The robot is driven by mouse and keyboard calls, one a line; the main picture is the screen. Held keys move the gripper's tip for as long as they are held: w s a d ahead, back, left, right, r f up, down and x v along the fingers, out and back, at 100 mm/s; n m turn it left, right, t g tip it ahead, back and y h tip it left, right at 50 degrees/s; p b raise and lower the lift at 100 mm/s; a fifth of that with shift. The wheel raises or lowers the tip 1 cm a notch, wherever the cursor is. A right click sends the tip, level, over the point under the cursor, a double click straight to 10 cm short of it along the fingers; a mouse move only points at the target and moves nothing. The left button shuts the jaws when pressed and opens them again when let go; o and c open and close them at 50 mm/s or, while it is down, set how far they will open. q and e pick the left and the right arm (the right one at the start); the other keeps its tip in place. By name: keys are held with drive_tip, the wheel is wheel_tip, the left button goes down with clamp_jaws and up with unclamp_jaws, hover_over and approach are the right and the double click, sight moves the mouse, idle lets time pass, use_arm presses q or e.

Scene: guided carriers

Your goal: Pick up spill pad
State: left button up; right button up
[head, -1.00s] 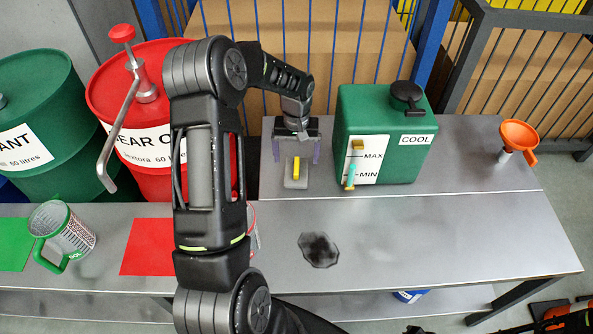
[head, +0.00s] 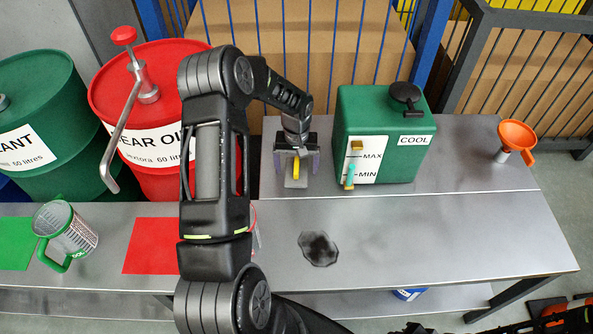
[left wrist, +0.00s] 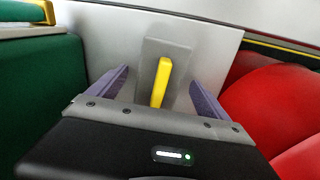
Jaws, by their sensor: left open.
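The spill pad (head: 296,182) is a small grey block with a yellow upright handle, on the raised back shelf of the bench, left of the green coolant tank. It also shows in the left wrist view (left wrist: 150,55), with its yellow handle between the fingers. My left gripper (head: 296,170) points down at the pad from above. Its purple fingers are open on either side of the handle, with gaps on both sides; it also shows in the left wrist view (left wrist: 157,88). A dark spill (head: 319,249) lies on the lower bench top. My right gripper is not clearly visible.
The green coolant tank (head: 385,140) stands close to the right of the gripper. A red drum (head: 140,85) with a pump is at the left. An orange funnel (head: 517,136) stands far right. A green-handled jug (head: 66,232) and a red mat (head: 152,246) lie left.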

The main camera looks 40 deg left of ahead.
sight(296, 165)
use_arm(q)
drive_tip(key=shift+c, duration=0.6)
drive_tip(key=c, duration=1.4)
wheel_tip(296, 165, up, 10)
drive_tip(key=shift+r+b, duration=0.1)
drive_tip(key=shift+b, duration=0.65)
